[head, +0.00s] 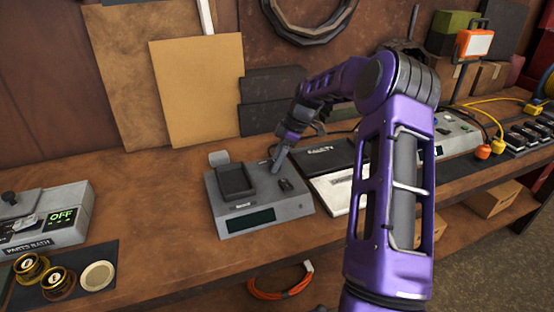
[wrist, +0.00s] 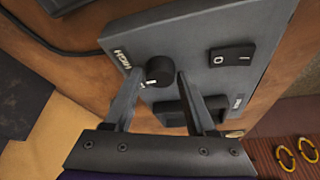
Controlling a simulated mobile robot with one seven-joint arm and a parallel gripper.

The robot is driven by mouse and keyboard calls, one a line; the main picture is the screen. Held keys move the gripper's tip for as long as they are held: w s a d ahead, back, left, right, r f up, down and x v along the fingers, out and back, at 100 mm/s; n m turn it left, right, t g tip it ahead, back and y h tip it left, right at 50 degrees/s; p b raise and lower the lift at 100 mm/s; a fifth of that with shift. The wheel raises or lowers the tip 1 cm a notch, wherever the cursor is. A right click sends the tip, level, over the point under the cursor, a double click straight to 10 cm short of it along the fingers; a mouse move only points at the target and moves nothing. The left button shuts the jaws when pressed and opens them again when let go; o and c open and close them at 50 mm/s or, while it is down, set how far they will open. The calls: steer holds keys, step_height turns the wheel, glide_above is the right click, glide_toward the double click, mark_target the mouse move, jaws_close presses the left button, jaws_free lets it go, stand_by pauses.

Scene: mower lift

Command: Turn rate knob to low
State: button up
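The grey device (head: 222,209) with a dark cradle (head: 236,181) and a dark display (head: 251,220) stands on the wooden bench. My gripper (head: 277,168) points down at its back right part, hiding the knob in the head view. In the wrist view the round black knob (wrist: 160,70) lies between the tips of my gripper (wrist: 159,73). The fingers are apart, one on each side of the knob, and I see no clear grip on it. A pale mark shows at the knob's lower edge.
A black rocker switch (wrist: 232,55) sits on the same panel; it also shows in the head view (head: 286,185). A dark flat case and white board (head: 334,190) lie close on the right. The parts bath unit (head: 45,222) stands at left. Bench between them is clear.

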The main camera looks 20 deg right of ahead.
steer(key=shift+o, duration=1.1)
steer(key=shift+r, duration=0.1)
steer(key=p+v, duration=0.1)
steer(key=v, duration=1.6)
steer(key=shift+d, duration=0.2)
steer(key=shift+s, duration=0.1)
